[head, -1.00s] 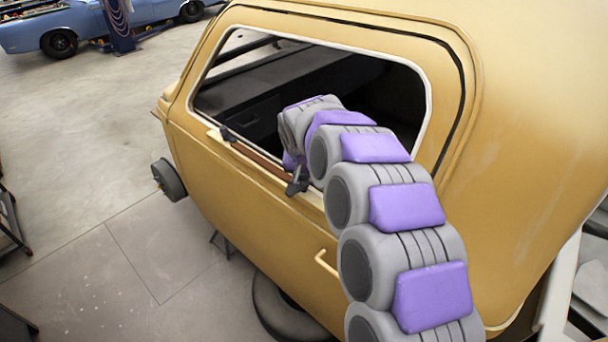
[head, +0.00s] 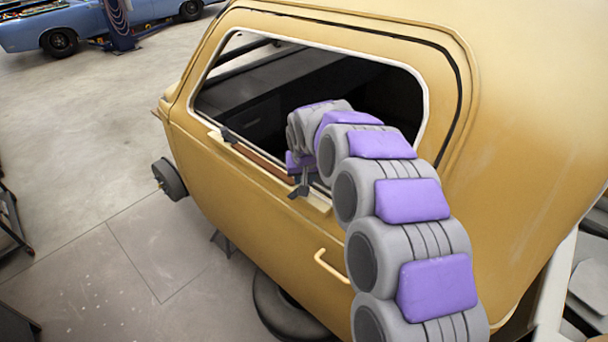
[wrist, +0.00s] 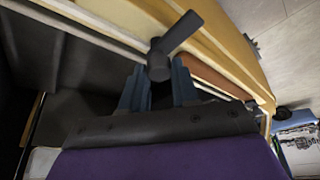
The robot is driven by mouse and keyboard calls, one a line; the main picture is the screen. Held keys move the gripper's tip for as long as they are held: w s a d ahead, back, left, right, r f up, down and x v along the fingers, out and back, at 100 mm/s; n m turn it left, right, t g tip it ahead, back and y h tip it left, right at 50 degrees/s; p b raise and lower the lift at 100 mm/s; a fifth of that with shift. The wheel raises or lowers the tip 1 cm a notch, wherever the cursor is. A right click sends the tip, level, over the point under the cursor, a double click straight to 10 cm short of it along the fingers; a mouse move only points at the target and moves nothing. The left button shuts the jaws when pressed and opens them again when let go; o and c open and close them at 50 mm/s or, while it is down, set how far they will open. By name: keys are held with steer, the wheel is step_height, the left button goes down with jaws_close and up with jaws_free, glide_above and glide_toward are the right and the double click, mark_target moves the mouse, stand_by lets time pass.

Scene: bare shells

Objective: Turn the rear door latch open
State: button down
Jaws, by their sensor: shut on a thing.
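The rear door latch (head: 298,191) is a small dark lever at the right end of a brown strip, on the sill of the yellow shell's (head: 235,215) window opening. In the wrist view the dark latch (wrist: 180,35) has a round hub and a lever slanting up to the right. My gripper (wrist: 158,82) is shut on the latch, with its blue fingers on either side of the hub. In the head view my gripper (head: 303,174) is small and partly hidden by my arm.
A pale handle (head: 330,266) sticks out lower on the shell. The white-edged window opening (head: 427,105) surrounds my arm's end. Open floor lies left; a blue car (head: 60,30) stands far behind.

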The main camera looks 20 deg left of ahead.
steer(key=c, duration=0.9)
jaws_free()
steer(key=shift+a+f, duration=0.15)
steer(key=shift+o, duration=0.2)
steer(key=shift+s+d+r, duration=0.1)
steer(key=shift+d+r, duration=0.1)
steer(key=shift+r, duration=0.35)
steer(key=b+v, duration=0.1)
steer(key=v, duration=1.5)
steer(key=shift+a+b, duration=0.15)
steer(key=shift+b, duration=0.15)
steer(key=shift+s, duration=0.15)
